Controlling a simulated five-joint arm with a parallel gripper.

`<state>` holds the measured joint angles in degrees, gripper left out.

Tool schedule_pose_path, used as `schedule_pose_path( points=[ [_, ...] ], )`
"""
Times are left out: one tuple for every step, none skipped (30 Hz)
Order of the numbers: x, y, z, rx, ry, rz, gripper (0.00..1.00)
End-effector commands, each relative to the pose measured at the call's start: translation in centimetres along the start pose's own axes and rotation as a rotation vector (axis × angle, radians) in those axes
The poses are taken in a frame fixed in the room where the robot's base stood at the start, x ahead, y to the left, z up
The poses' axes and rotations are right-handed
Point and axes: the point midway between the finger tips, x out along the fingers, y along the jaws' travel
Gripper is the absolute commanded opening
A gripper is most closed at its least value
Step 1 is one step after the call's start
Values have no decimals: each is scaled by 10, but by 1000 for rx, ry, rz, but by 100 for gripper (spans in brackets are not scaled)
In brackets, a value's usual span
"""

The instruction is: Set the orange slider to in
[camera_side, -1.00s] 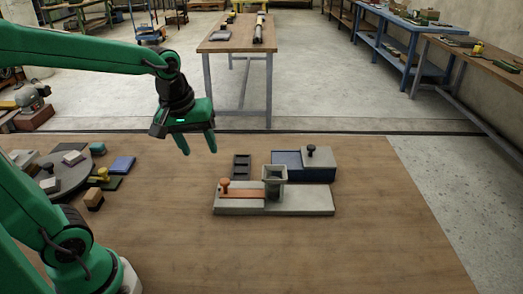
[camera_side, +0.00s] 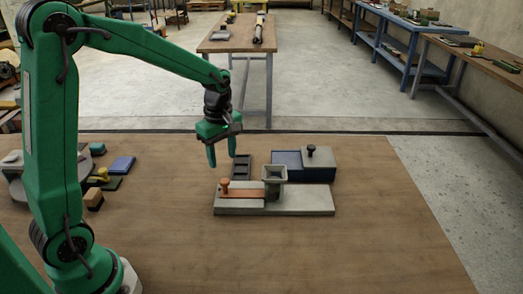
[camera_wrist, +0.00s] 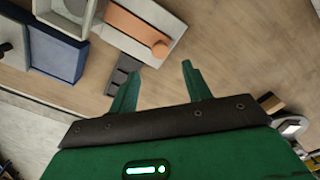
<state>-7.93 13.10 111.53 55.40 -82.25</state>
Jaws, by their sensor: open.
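The orange slider (camera_side: 243,193) is a flat bar with an upright knob (camera_side: 225,185) at its left end. It lies on a light grey base plate (camera_side: 305,201), its right end against a grey square funnel-like block (camera_side: 274,178). My gripper (camera_side: 222,162) is open and empty, pointing down above and behind the knob, apart from it. In the wrist view the slider (camera_wrist: 134,22) and its knob (camera_wrist: 160,49) lie beyond my open fingertips (camera_wrist: 162,68). Nothing is between the fingers.
A blue box (camera_side: 287,166) with a grey lid and dark knob (camera_side: 311,149) stands behind the base plate. A dark slotted tray (camera_side: 241,167) lies close to my gripper. Several small blocks and a round grey stand (camera_side: 85,170) are at left. The table front is clear.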

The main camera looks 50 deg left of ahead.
Motion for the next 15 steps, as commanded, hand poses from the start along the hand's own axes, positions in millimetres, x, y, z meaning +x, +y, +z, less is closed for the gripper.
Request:
schedule_pose_path(
  points=[
    [0, 0, 0, 0, 0, 0, 48],
    [0, 0, 0, 1, 0, 0, 48],
    [1, 0, 0, 1, 0, 0, 48],
    [2, 0, 0, 1, 0, -1, 48],
    [3, 0, 0, 1, 0, -1, 48],
    [5, 0, 0, 2, 0, -1, 48],
    [7, 0, 0, 2, 0, -2, 48],
    [9, 0, 0, 2, 0, -2, 48],
    [12, 0, 0, 2, 0, -2, 48],
    [15, -1, 0, 2, 0, -3, 48],
    [18, -1, 0, 2, -1, -4, 48],
    [22, -1, 0, 3, 0, -3, 48],
    [26, -1, 0, 3, 0, -3, 48],
    [29, -1, 0, 3, 0, -3, 48],
    [34, -1, 0, 3, 0, -3, 48]
  ],
)
